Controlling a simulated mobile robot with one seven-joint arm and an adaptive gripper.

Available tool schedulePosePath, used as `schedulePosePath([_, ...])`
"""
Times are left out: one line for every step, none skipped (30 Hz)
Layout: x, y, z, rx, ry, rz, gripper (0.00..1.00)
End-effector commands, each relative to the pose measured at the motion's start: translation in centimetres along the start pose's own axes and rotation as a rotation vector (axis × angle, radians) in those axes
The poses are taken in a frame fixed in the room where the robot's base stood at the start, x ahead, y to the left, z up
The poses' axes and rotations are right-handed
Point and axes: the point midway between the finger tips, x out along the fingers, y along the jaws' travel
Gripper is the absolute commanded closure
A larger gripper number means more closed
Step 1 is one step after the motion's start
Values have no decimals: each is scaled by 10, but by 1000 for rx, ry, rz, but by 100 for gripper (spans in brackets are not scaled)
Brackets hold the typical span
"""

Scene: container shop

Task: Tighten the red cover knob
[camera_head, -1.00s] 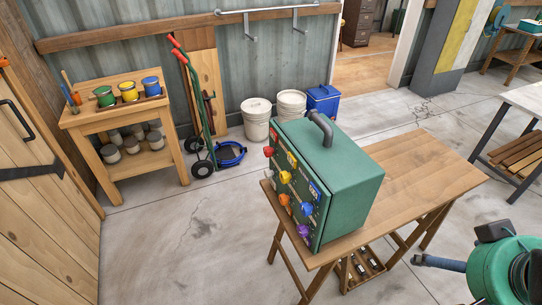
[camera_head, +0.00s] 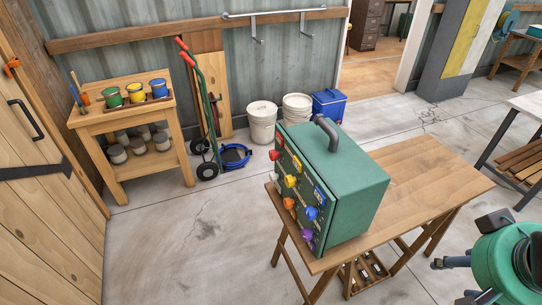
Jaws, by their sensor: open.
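The green case (camera_head: 352,202) with a dark carry handle stands upright on the wooden folding table. Its left-facing panel carries several coloured knobs. Two red parts sit at the panel's upper left corner: a lower red knob (camera_head: 273,155) and another red part (camera_head: 279,140) just above it. I cannot tell which is the cover knob, or whether it is loose. My gripper (camera_head: 447,281) is at the lower right edge, right of the table and well apart from the case. Its two dark fingers are spread and empty, partly cut off by the frame.
Yellow (camera_head: 290,181), orange (camera_head: 288,203), blue (camera_head: 312,213) and purple (camera_head: 307,235) knobs crowd the same panel. The wooden table (camera_head: 430,180) is bare right of the case. Floor left of it is clear. A paint stand (camera_head: 122,117) and hand truck (camera_head: 203,115) stand behind.

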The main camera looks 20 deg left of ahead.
Motion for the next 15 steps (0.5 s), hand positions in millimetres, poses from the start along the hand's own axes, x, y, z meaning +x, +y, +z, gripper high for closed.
schedulePosePath([-1,-1,-8,-28,-16,5,48])
schedulePosePath([-1,-1,-12,-45,-27,10,48])
schedulePosePath([-2,-1,-19,-70,-41,15,48])
schedulePosePath([-2,-1,-23,-90,-52,21,48])
schedulePosePath([-2,-1,-28,-110,-62,26,48])
schedulePosePath([-2,-2,-36,-136,-77,33,48])
schedulePosePath([-2,-2,-40,-157,-90,39,48])
schedulePosePath([-2,-3,-46,-178,-100,44,48])
schedulePosePath([-1,-3,-53,-206,-115,52,48])
schedulePosePath([-1,-4,-59,-227,-125,58,48])
schedulePosePath([-1,-5,-64,-248,-137,64,48])
schedulePosePath([0,-6,-71,-274,-152,72,48])
schedulePosePath([0,-7,-77,-295,-161,78,48])
schedulePosePath([1,-8,-82,-317,-172,84,48])
schedulePosePath([2,-9,-90,-344,-186,92,48])
